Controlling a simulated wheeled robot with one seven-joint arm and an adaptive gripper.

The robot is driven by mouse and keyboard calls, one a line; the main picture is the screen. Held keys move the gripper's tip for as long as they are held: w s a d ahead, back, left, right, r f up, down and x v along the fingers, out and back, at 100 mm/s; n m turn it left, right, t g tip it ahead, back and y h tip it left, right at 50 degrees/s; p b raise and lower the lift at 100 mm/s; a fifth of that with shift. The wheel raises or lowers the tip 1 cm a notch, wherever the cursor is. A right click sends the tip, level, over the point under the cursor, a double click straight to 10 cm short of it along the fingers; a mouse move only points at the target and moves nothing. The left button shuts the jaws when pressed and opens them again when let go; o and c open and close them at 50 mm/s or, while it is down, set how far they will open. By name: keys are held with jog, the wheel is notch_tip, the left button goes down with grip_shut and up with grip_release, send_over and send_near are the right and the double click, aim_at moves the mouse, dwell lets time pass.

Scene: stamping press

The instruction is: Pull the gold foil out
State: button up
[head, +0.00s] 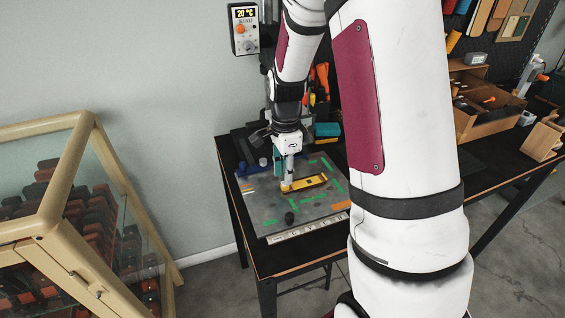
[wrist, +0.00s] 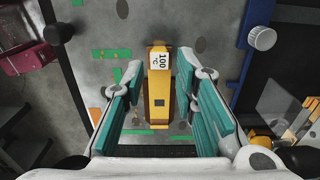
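A yellow bar-shaped piece (head: 310,182) lies on the grey worktop panel (head: 265,205) in the head view. In the wrist view the yellow piece (wrist: 160,88) stretches lengthwise between my fingers. It has a white label reading 100 °C at its far end and a small dark square near its middle. My gripper (wrist: 162,84) is open, with a teal-padded finger on each side of the yellow piece and visible gaps to it. In the head view my gripper (head: 287,182) is low over the piece's left end. I cannot make out a separate gold foil.
A blue bar (wrist: 245,55) and a white-capped knob (wrist: 262,37) are at the right in the wrist view. A glass-sided wooden case (head: 85,200) stands left of the table.

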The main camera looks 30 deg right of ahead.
notch_tip(320, 180, down, 4)
jog(key=shift+b, duration=0.75)
jog(key=shift+r, duration=0.15)
grip_shut()
jog(key=shift+r, duration=0.1)
jog(key=shift+r+p, duration=0.45)
jog(key=shift+r, duration=0.1)
jog(key=shift+r+p, duration=0.7)
jog(key=shift+r, duration=1)
